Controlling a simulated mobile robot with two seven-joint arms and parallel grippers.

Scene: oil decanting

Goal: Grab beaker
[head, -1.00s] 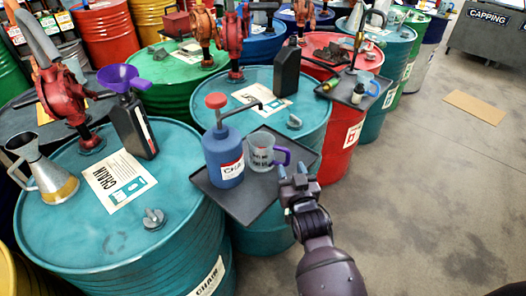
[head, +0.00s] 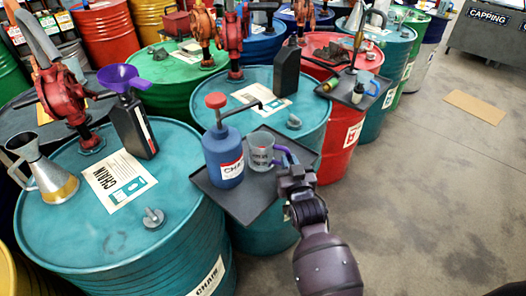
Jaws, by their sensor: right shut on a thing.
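The clear beaker (head: 261,152) has red print on its side and a purple handle (head: 284,156) on its right. It stands upright on a dark tray (head: 240,208) fixed by the teal drum. My right gripper (head: 289,168) is at the handle, shut on it; its fingertips partly hide the handle's lower part. My left gripper is not in view.
A blue pump can (head: 223,155) with a red top stands on the tray just left of the beaker. A black bottle (head: 285,73) stands on the teal drum (head: 302,99) behind. Open floor (head: 420,190) lies to the right.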

